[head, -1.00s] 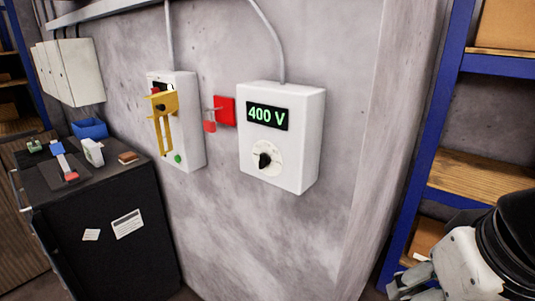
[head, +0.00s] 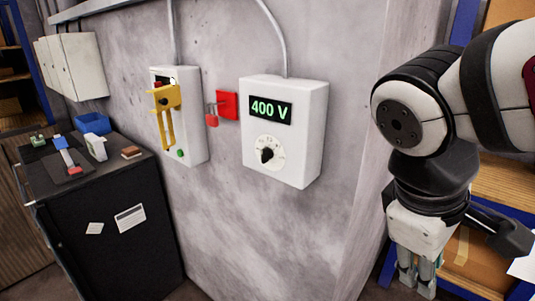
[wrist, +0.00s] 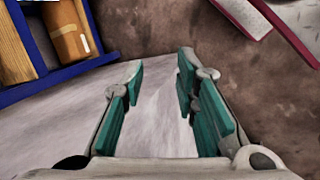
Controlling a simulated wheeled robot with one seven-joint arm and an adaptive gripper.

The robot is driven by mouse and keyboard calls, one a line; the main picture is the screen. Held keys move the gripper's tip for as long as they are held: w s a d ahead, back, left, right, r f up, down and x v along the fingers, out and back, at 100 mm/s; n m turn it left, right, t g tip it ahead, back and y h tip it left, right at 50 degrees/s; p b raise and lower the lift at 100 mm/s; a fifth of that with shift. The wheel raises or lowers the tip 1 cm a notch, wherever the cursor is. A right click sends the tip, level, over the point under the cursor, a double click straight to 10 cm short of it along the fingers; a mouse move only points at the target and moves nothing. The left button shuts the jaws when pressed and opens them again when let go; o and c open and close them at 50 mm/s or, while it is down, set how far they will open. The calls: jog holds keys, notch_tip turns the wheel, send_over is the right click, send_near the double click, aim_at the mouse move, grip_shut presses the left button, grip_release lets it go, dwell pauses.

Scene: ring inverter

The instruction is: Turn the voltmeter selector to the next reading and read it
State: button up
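The voltmeter (head: 310,130) is a white box on the grey wall. Its green display (head: 270,109) reads 400 V. Below the display is a black selector knob (head: 267,155) on a round white dial with small marks, too small to read. My gripper (head: 417,285) hangs low at the right of the head view, well apart from the voltmeter. In the wrist view my gripper (wrist: 158,100) has its teal-padded fingers spread, with nothing between them. The voltmeter is not in the wrist view.
Left of the voltmeter are a red wall piece (head: 228,104) and a white switch box (head: 190,135) with a yellow bracket (head: 167,115). A dark cabinet (head: 110,235) with small items on top stands at the left. Blue-framed shelves (head: 388,265) are at the right, behind my arm.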

jog(key=w+a+r+n+t+h, duration=0.1)
jog(key=w+a+r+n+h, duration=0.1)
jog(key=w+a+n+h, duration=0.4)
jog(key=n+t+h, duration=0.1)
jog(key=n+t, duration=1.1)
jog(key=n, duration=0.3)
send_near(262, 154)
jog(key=x, duration=0.9)
jog(key=shift+w+d+p, duration=0.15)
jog(key=shift+w+p, duration=0.05)
jog(key=shift+p, duration=0.1)
grip_shut()
